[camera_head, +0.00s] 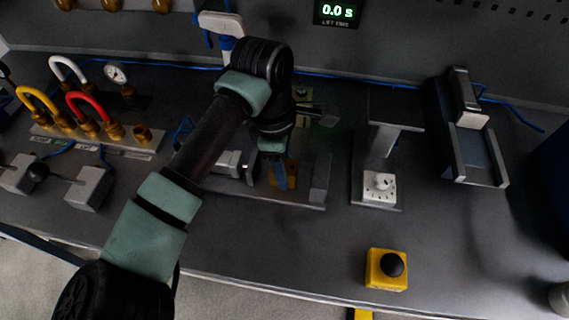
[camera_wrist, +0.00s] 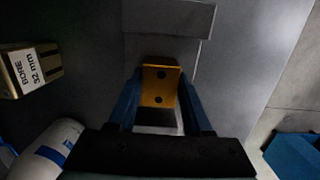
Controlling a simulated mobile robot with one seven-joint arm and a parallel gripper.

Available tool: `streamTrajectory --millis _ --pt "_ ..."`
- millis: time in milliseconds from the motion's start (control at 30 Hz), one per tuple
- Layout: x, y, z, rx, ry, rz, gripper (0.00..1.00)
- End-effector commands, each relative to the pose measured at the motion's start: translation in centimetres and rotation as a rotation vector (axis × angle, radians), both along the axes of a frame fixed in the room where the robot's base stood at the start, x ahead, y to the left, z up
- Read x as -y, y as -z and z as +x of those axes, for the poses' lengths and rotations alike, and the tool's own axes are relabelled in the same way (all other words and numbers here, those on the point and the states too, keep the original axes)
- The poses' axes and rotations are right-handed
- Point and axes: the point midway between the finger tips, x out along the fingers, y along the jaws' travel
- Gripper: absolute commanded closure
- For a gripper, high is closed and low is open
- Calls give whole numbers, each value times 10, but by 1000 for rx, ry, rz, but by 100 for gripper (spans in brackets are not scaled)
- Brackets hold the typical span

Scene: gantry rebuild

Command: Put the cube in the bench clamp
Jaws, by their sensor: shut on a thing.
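An orange cube with dark holes (camera_wrist: 159,86) sits between the two blue fingers of my gripper (camera_wrist: 160,105), which is shut on it. In the head view, the cube (camera_head: 292,174) shows only partly behind the blue fingers of my gripper (camera_head: 278,178). What looks like the bench clamp (camera_head: 320,178) is a grey base with an upright block at its right and a jaw at its left. The cube is over the gap between them. A grey block (camera_wrist: 168,18) lies ahead of the cube in the wrist view. I cannot tell whether the cube touches the base.
Yellow, white and red hoses (camera_head: 85,108) stand at the left. A dial block (camera_head: 380,187) and a grey channel fixture (camera_head: 475,155) are at the right. A yellow box with a black button (camera_head: 387,268) is near the front edge.

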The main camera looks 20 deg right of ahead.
Motion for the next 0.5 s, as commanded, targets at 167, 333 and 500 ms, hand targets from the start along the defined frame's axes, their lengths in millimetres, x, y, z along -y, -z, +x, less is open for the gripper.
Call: streamTrajectory --millis 167,333,500 --pt "0 1 0 0 0 0 21" --pt "0 0 0 0 0 0 20" --pt "0 -2 0 0 0 0 20"
